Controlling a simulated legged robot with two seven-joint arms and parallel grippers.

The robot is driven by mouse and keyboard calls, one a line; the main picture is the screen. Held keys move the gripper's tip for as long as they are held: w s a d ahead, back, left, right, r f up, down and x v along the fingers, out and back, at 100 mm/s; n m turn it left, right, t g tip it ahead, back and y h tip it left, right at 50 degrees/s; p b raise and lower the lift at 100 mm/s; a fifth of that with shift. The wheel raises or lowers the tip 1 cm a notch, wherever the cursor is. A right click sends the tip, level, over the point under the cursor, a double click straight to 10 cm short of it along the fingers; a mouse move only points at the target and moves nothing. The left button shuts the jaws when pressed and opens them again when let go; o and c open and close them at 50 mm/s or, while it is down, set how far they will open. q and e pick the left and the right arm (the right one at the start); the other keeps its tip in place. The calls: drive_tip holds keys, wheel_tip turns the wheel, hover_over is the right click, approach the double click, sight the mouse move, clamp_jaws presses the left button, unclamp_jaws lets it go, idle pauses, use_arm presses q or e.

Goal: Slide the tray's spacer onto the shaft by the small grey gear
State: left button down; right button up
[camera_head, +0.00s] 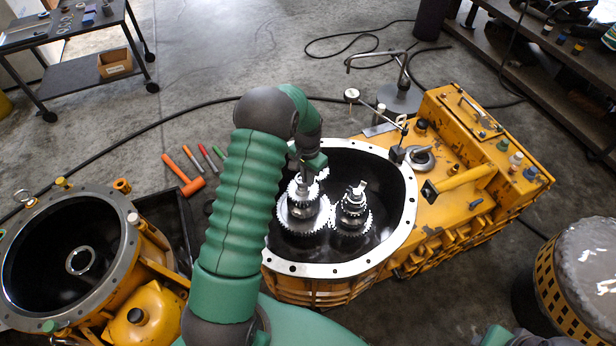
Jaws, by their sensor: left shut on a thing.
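My left gripper (306,172) points down over the left gear stack (303,212) in the open round orange housing (290,269). It is shut on a small part that seems to be the spacer, mostly hidden by the fingers. I cannot tell whether this part touches the shaft below. A second shaft with smaller grey gears (351,212) stands upright just to the right, its top free. The dark tray (186,215) lies on the floor to the left, largely behind the other housing and my arm. My right gripper is not in view.
Another open orange housing (20,255) stands at the left. An orange-headed mallet (184,176) and several hand tools lie on the floor. A gauge stand (400,98) rises behind the main housing. A drum (590,255) is at the right, a cart (75,70) at the upper left.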

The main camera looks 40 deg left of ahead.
use_arm(q)
drive_tip(key=shift+f, duration=0.15)
idle(0.3)
drive_tip(key=shift+f, duration=0.15)
drive_tip(key=c, duration=2)
unclamp_jaws()
drive_tip(key=shift+f, duration=0.1)
drive_tip(key=o, duration=1)
wheel_tip(320, 180, up, 8)
drive_tip(key=p, duration=0.7)
